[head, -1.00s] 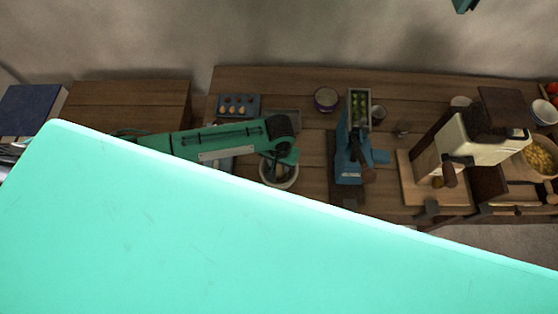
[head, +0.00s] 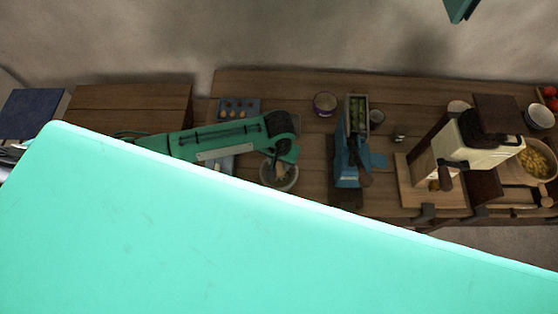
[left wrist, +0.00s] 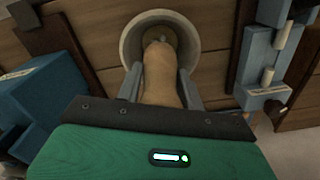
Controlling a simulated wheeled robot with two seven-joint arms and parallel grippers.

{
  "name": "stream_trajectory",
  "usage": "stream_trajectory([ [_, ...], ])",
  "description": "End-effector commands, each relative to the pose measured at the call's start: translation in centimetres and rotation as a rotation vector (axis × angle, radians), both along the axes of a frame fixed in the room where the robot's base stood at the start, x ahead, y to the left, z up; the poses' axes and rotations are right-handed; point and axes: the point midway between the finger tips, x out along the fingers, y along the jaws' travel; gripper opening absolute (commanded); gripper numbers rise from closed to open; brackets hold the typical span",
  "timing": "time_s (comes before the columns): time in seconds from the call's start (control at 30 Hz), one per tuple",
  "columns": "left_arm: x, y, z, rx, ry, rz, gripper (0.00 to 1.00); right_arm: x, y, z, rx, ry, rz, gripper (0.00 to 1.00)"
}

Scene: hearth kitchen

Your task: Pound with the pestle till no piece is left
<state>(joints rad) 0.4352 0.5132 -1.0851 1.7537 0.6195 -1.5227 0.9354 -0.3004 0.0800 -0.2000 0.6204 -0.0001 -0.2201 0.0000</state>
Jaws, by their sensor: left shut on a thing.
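The mortar (head: 292,183) is a pale round bowl on the wooden table, below my left gripper (head: 283,156) in the head view. In the left wrist view the mortar (left wrist: 129,42) shows as a pale ring at the top. My left gripper (left wrist: 160,90) is shut on the pestle (left wrist: 162,82), a tan, rounded wooden piece whose far end reaches into the mortar's opening. The pestle hides much of the bowl's inside, so I cannot tell whether pieces lie there or whether the pestle touches the bottom. My right gripper is not seen.
A tray of eggs (head: 239,108) stands behind my left arm. A blue press (head: 348,165) stands to the right of the mortar, with a box of green things (head: 358,112) behind it. A cream machine (head: 490,140) stands further right. My own large teal surface hides the front.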

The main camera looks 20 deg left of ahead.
Motion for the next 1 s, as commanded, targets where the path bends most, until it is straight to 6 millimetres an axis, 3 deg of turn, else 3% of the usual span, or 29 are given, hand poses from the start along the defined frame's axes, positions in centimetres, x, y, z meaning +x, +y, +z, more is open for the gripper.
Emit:
stream_trajectory([
  [0.67,0.0,0.0,-1.6,0.0,0.0,0.0,0.01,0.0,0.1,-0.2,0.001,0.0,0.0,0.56],
  [1.0,-0.1,0.0,-3.8,-0.001,0.002,0.0,0.01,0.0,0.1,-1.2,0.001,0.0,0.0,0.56],
])
